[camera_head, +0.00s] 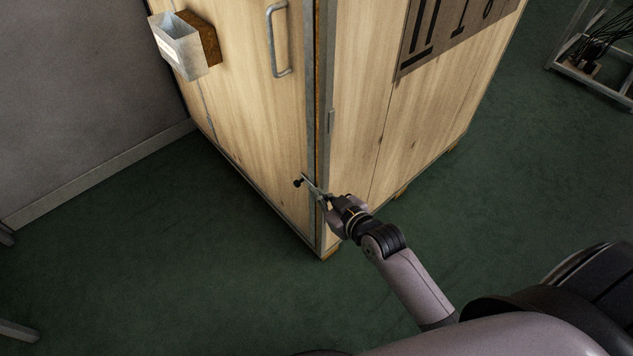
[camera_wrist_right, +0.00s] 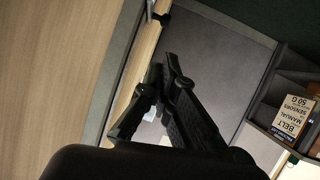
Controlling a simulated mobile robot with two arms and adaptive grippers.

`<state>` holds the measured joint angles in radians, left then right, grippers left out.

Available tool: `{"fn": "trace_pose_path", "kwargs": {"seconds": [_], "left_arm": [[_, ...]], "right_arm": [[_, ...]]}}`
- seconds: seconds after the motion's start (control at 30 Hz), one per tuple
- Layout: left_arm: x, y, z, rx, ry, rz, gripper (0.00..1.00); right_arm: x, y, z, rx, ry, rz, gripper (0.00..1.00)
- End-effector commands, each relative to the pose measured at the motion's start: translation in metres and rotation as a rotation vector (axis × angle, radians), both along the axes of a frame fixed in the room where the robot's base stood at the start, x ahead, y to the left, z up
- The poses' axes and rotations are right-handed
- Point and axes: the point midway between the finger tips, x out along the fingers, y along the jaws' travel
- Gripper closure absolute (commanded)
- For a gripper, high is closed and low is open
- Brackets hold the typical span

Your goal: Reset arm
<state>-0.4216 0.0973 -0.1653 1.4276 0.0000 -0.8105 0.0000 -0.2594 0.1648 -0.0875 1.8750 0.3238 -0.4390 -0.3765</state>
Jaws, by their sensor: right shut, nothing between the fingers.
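My right arm reaches in from the lower right in the head view. My right gripper (camera_head: 330,197) is at the front vertical corner of the wooden cabinet (camera_head: 255,120), low down beside a small metal latch with a dark knob (camera_head: 299,183). In the right wrist view the gripper fingers (camera_wrist_right: 160,80) are shut with nothing between them. The cabinet's wood panel (camera_wrist_right: 55,60) fills the left of that view. I cannot tell whether the fingers touch the latch. My left gripper is not in view.
The cabinet door has a metal handle (camera_head: 277,40) and a metal box (camera_head: 176,48). A rack with dark cables (camera_head: 590,60) stands at the upper right. A shelf with a labelled box (camera_wrist_right: 293,117) shows in the wrist view. Green floor (camera_head: 180,270) is clear in front.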

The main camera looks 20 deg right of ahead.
Motion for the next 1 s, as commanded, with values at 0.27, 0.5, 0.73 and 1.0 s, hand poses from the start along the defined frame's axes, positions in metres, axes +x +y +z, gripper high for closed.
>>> {"fn": "trace_pose_path", "kwargs": {"seconds": [0.27, 0.5, 0.73, 1.0], "left_arm": [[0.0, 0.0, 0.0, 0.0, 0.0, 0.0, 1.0], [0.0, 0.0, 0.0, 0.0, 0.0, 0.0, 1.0], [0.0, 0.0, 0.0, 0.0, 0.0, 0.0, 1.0], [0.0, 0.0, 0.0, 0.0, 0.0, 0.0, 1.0]], "right_arm": [[-0.005, -0.001, -0.005, -0.001, 0.017, -0.001, 1.0], [-0.06, 0.0, -0.11, -0.008, 0.305, -0.035, 1.0], [-0.161, -0.004, -0.222, -0.043, 0.667, -0.1, 1.0], [-0.264, -0.01, -0.289, -0.1, 0.956, -0.167, 1.0]]}}
